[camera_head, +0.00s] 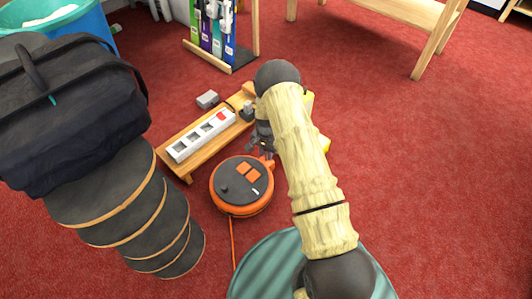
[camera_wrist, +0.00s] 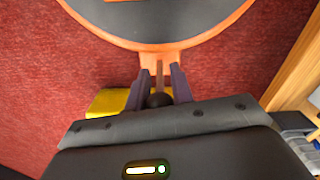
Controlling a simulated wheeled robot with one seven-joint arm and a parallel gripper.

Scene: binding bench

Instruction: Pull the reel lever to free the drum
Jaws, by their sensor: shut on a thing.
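The cable reel (camera_head: 241,187) is a round orange drum with a dark grey top, lying on the red carpet in front of the low bench. Its orange rim (camera_wrist: 225,32) fills the top of the wrist view. The reel lever (camera_wrist: 159,74) is a thin bar at the orange tab on the rim, with a dark round knob below it. My gripper (camera_wrist: 164,76) is shut on the lever, one dark finger on each side. In the head view my gripper (camera_head: 263,143) is at the drum's upper right edge, partly hidden by my arm.
A low wooden bench (camera_head: 188,172) carries a white power strip (camera_head: 201,136) close behind the reel. A yellow object (camera_wrist: 107,102) lies by my gripper. An orange cord (camera_head: 233,243) runs from the reel towards the front. Open carpet lies to the right.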

